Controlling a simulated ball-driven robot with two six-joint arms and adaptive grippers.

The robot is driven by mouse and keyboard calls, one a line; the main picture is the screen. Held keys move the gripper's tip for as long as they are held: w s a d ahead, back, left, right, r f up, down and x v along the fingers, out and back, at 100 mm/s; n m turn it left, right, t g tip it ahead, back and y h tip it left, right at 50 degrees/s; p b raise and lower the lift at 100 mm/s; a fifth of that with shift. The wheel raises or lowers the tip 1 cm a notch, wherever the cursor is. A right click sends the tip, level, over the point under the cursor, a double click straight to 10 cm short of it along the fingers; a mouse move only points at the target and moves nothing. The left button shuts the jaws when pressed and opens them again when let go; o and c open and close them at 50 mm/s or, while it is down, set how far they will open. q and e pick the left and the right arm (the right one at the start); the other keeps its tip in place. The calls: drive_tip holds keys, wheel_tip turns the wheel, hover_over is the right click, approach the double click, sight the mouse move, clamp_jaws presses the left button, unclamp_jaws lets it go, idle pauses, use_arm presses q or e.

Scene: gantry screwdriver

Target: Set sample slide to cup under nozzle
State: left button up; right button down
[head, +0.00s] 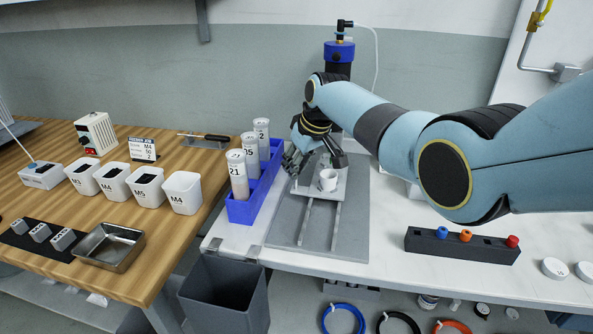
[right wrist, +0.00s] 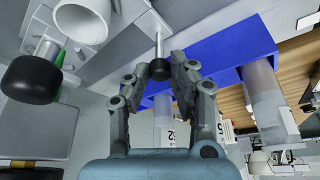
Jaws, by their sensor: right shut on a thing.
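The sample slide (head: 331,192) is a light plate on two rails of a grey base (head: 360,215). A white cup (head: 328,181) stands upright on it and also shows in the right wrist view (right wrist: 80,22). The blue-topped cylinder (head: 339,53) of the nozzle unit rises behind; my arm hides the nozzle's tip. My right gripper (head: 293,160) is at the left side of the slide. In the right wrist view its fingers (right wrist: 158,74) are shut on a black knob (right wrist: 158,68) on a short metal rod. My left gripper is not in view.
A blue rack (head: 243,211) with several labelled tubes stands close to the left of my right gripper. A dark holder (head: 461,246) with coloured pieces sits to the right. A wooden table (head: 190,155) with white bins is at left; a grey bin (head: 222,290) stands below.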

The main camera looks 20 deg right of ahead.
drive_tip(key=c, duration=1.1)
unclamp_jaws()
drive_tip(key=shift+c, duration=0.2)
drive_tip(key=v, duration=1.2)
